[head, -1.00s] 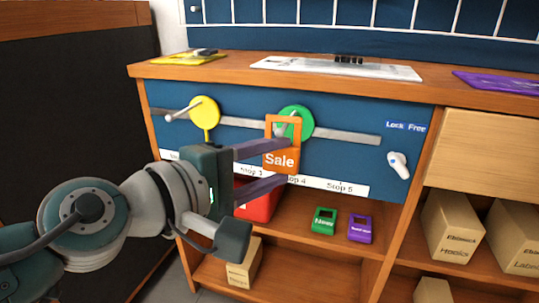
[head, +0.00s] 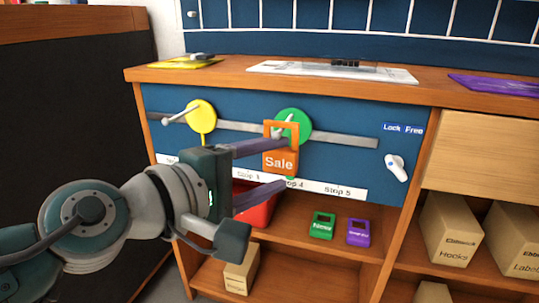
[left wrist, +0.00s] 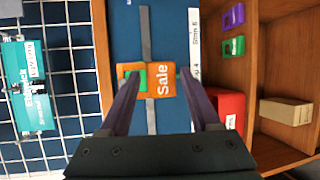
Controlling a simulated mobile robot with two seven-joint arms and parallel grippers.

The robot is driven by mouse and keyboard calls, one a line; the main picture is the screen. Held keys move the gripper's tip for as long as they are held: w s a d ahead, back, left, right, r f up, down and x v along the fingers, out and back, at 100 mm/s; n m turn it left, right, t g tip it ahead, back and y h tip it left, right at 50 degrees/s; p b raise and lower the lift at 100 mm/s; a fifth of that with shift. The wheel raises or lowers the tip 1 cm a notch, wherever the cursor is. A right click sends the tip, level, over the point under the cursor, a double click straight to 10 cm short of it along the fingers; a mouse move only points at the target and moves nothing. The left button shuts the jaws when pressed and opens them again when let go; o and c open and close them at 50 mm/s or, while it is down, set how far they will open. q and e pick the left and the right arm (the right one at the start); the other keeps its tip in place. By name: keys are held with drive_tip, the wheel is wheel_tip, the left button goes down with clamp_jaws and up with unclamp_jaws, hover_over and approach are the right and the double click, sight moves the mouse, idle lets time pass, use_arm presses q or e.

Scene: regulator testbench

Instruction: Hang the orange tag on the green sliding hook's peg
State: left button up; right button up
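The orange "Sale" tag (head: 280,163) is upright in front of the green sliding hook (head: 297,114). The grey peg (head: 281,128) shows around the tag's window; I cannot tell whether it passes through. In the left wrist view the orange tag (left wrist: 162,83) lies between my fingers, with green showing in its window. My left gripper (head: 288,161) points at the tag. Its fingers are apart, one by the upper window part and one below the tag's lower edge. In the left wrist view a gap shows between the right finger and the tag. My right gripper is not in view.
The green hook sits on a grey rail (head: 345,138), with a yellow hook (head: 201,115) to its left. A white lever (head: 396,168) is by the "Lock Free" label. Green (head: 322,226) and purple (head: 358,233) tags and a red bin (head: 262,212) are on the shelf below.

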use_arm(q)
drive_tip(key=shift+o, duration=1.2)
drive_tip(key=shift+r, duration=0.1)
drive_tip(key=shift+r, duration=0.15)
